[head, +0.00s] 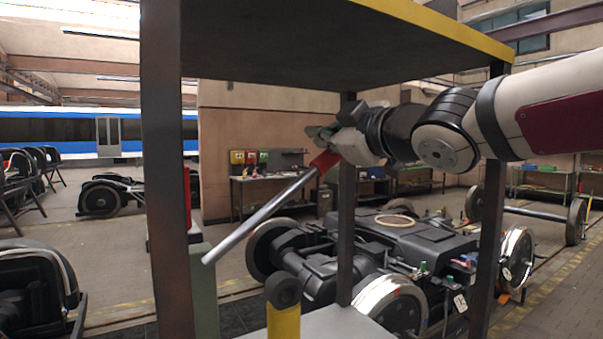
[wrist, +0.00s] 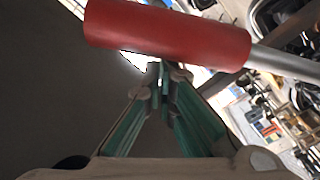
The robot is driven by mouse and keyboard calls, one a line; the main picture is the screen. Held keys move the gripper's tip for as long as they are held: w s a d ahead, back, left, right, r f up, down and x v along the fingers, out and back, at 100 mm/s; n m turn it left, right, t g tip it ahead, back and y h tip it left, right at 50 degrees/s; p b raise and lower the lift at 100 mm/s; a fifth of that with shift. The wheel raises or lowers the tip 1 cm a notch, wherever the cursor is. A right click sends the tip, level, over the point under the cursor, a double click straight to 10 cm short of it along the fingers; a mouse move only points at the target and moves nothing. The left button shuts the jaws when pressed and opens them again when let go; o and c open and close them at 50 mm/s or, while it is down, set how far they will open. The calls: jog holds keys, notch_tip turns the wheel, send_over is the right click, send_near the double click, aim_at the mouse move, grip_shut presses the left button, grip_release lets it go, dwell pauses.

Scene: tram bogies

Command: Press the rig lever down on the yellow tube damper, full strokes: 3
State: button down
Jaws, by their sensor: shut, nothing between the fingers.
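The rig lever (head: 262,215) is a steel rod with a red grip (head: 325,160). In the head view it slants up to the right, with its grip end high. The yellow tube damper (head: 284,325) stands upright at the bottom edge, with a dark eye on top; its lower part is cut off. My gripper (head: 318,133) is shut and empty, just above the red grip in the head view. In the wrist view the shut fingertips (wrist: 160,70) lie close to the red grip (wrist: 165,28); I cannot tell whether they touch it.
A dark shelf with a yellow edge (head: 440,22) hangs over the lever on dark posts (head: 168,170); my arm passes close to the right post. A pale plate (head: 325,325) lies beside the damper. A bogie (head: 385,240) stands on the floor behind.

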aim_at(334, 153)
jog(key=shift+f, duration=0.1)
jog(key=shift+w+d+f+b, duration=0.35)
jog(key=shift+d+f+b, duration=0.15)
jog(key=shift+f, duration=0.2)
jog(key=shift+w+d+f+b, duration=0.3)
jog(key=shift+d+f+b, duration=0.2)
jog(key=shift+f, duration=0.2)
jog(key=shift+f, duration=0.1)
jog(key=shift+w+d+f+b, duration=0.25)
jog(key=shift+f+b, duration=0.15)
jog(key=shift+f, duration=0.1)
jog(key=shift+w+d+f+b, duration=0.1)
jog(key=shift+d+f+b, duration=0.2)
jog(key=shift+f, duration=0.25)
jog(key=shift+w+d+f+b, duration=0.2)
jog(key=shift+f+b, duration=0.25)
jog(key=shift+f, duration=0.2)
